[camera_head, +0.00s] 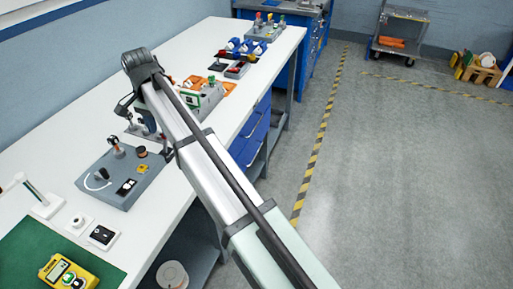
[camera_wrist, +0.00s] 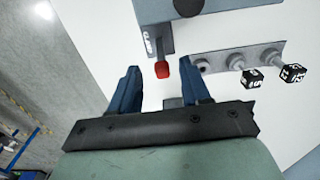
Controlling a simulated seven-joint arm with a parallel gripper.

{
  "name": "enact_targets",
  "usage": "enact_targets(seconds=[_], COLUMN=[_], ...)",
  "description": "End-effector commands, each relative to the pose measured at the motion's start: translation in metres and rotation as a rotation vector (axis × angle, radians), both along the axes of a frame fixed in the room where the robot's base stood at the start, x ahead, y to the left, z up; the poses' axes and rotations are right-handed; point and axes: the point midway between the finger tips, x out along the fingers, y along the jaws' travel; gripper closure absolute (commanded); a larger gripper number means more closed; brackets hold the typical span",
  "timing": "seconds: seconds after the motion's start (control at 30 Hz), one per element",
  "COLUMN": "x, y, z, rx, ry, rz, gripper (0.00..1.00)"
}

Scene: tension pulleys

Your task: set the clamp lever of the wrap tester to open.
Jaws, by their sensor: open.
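In the wrist view, a short lever with a red tip (camera_wrist: 162,70) hangs from a grey mount marked CLAMP (camera_wrist: 152,40). My gripper (camera_wrist: 161,78) is open, with its two blue fingers spread to either side of the red tip in the picture. Nothing is held between them. I cannot tell the depth gap between fingertips and lever. In the head view my arm hides most of the gripper and the area near it. A grey and green bench device (camera_head: 206,93) shows partly behind the arm; I cannot tell whether it is the wrap tester.
Right of the lever, a grey strip (camera_wrist: 222,59) carries several round posts, two with black marked cubes (camera_wrist: 252,77). A yellow meter (camera_head: 66,272) lies on a green mat (camera_head: 25,250).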

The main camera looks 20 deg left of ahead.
Motion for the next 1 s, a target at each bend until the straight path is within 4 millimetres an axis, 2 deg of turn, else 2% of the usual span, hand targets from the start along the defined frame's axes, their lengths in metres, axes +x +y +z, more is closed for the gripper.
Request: enact_targets(seconds=[0.73,1.0], x=[0.0,0.029], y=[0.002,-0.026], z=[0.12,0.097], rx=[0.002,-0.038], ry=[0.003,-0.022], rz=[0.001,-0.08], gripper=[0.53,0.53])
